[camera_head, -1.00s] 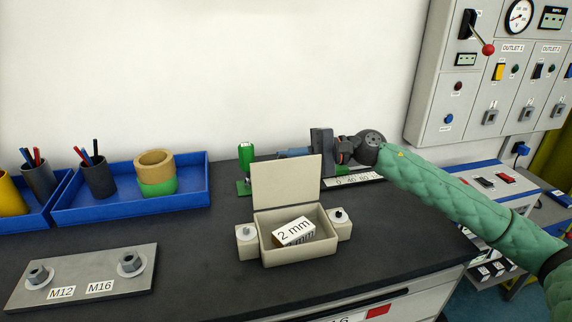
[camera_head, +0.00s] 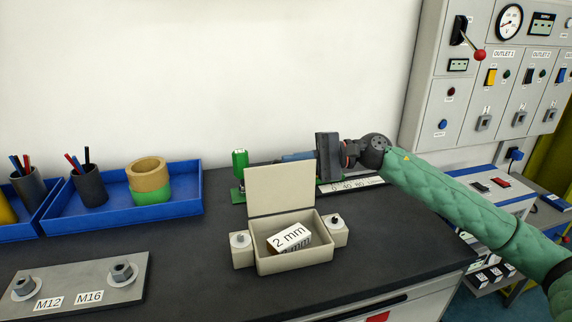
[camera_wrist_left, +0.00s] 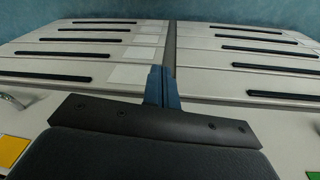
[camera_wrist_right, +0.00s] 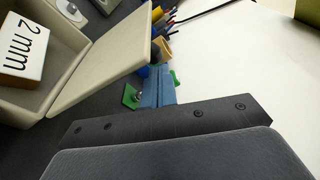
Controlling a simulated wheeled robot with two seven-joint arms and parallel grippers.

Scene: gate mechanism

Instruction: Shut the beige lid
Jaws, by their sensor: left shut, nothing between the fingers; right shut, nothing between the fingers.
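The beige lid (camera_head: 281,190) stands open, upright at the back edge of the beige box (camera_head: 296,262) on the dark bench. A white block marked "2 mm" (camera_head: 290,238) lies in the box. My right gripper (camera_head: 284,157) is behind the lid, its blue fingers partly hidden by the lid's top right corner. In the right wrist view the shut, empty fingers (camera_wrist_right: 157,88) point past the lid (camera_wrist_right: 105,75), which is to their left. My left gripper is outside the head view; in the left wrist view its shut fingers (camera_wrist_left: 161,88) are empty above the drawer fronts.
A green clamp-like object (camera_head: 240,163) stands behind the lid to the left. A ruler plate (camera_head: 352,185) lies right of it. Blue trays (camera_head: 130,207) with cups and rings are at left, and a plate with bolts (camera_head: 75,285) is at front left. Bench right of the box is clear.

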